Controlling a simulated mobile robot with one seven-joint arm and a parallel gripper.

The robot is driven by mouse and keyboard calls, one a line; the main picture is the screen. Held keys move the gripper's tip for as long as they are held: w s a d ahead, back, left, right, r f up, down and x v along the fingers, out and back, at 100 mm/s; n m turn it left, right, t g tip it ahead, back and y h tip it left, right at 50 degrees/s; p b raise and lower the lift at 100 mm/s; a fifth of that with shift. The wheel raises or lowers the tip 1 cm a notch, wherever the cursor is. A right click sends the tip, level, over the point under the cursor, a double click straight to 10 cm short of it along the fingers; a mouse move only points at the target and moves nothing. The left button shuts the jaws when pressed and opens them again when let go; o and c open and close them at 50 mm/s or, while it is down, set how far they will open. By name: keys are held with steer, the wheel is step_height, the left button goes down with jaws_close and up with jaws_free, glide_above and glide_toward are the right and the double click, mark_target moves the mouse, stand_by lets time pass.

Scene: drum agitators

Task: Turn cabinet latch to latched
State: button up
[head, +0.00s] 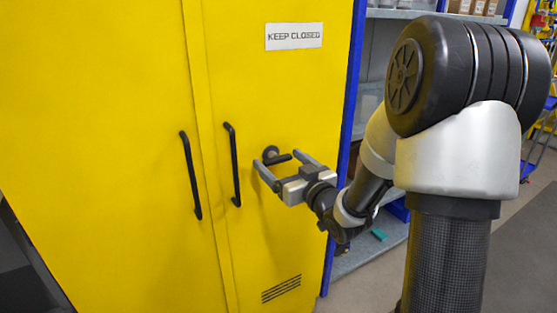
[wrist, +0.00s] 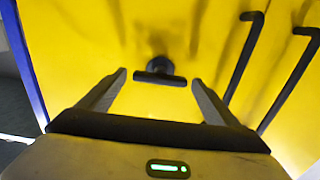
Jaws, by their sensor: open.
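The yellow cabinet (head: 120,110) has two closed doors. A black latch knob with a bar handle (head: 272,155) sits on the right door, to the right of the door pulls. In the head view the bar lies close to level. In the wrist view the latch (wrist: 160,72) is ahead of my gripper, its bar running across the picture. My gripper (head: 280,168) is open, with its two fingers pointing at the door and the latch between their tips. In the wrist view the gripper (wrist: 158,80) shows a gap on both sides of the bar and no clear contact.
Two black door pulls (head: 191,175) (head: 233,165) stand out left of the latch; in the wrist view they are at right (wrist: 290,80). A "KEEP CLOSED" sign (head: 294,36) is above, vent slots (head: 281,289) below. Blue-framed shelves (head: 372,250) stand right of the cabinet.

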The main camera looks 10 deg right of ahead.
steer(key=c, duration=1.1)
steer(key=shift+o, duration=0.2)
steer(key=shift+m, duration=0.3)
steer(key=m+p, duration=0.1)
steer(key=m, duration=0.2)
steer(key=shift+d, duration=0.1)
steer(key=m+p, duration=0.2)
steer(key=m, duration=0.3)
steer(key=shift+d, duration=0.1)
steer(key=m+p, duration=0.2)
steer(key=m, duration=0.2)
steer(key=shift+m+p, duration=0.3)
steer(key=shift+p, duration=0.05)
steer(key=m+p, duration=0.2)
steer(key=m, duration=0.2)
steer(key=shift+f+m+p, duration=0.1)
steer(key=shift+m+p, duration=0.2)
steer(key=shift+p, duration=0.1)
